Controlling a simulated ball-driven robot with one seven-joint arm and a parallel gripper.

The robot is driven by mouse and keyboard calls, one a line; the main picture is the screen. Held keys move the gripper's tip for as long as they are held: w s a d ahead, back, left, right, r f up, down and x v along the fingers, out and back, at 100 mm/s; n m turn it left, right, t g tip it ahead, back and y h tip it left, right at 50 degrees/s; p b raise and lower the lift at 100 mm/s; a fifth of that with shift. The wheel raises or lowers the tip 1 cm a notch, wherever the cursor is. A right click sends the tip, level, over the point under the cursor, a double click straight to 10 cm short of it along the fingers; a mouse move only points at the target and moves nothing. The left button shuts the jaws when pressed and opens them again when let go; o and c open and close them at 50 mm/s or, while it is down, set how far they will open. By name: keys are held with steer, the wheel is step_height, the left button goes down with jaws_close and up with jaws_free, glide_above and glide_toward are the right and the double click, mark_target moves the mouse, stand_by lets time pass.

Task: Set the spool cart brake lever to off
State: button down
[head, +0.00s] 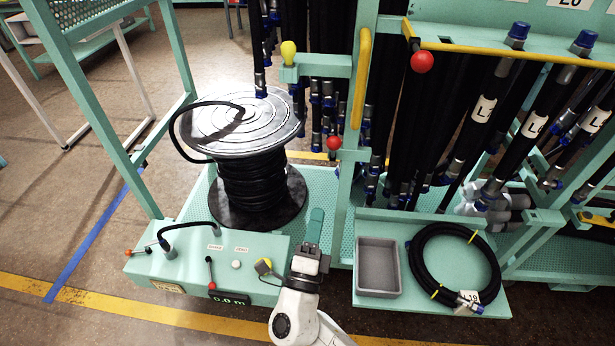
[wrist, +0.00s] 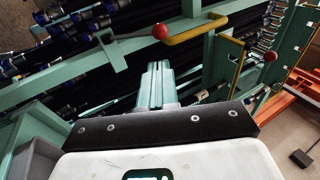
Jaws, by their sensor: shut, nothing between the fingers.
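The spool cart (head: 211,265) is a teal box at lower left with a large spool of black hose (head: 252,180) behind it. The fingers also show shut in the wrist view (wrist: 155,72). The brake lever is not recognisable in the wrist view.
A rack with hanging hoses, a red ball (head: 421,62) and a yellow handle (head: 361,80) rises behind. A grey bin (head: 378,291) and coiled hose (head: 418,259) lie right.

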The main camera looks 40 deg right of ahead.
steer(key=p+x, duration=0.2)
steer(key=x, duration=1.2)
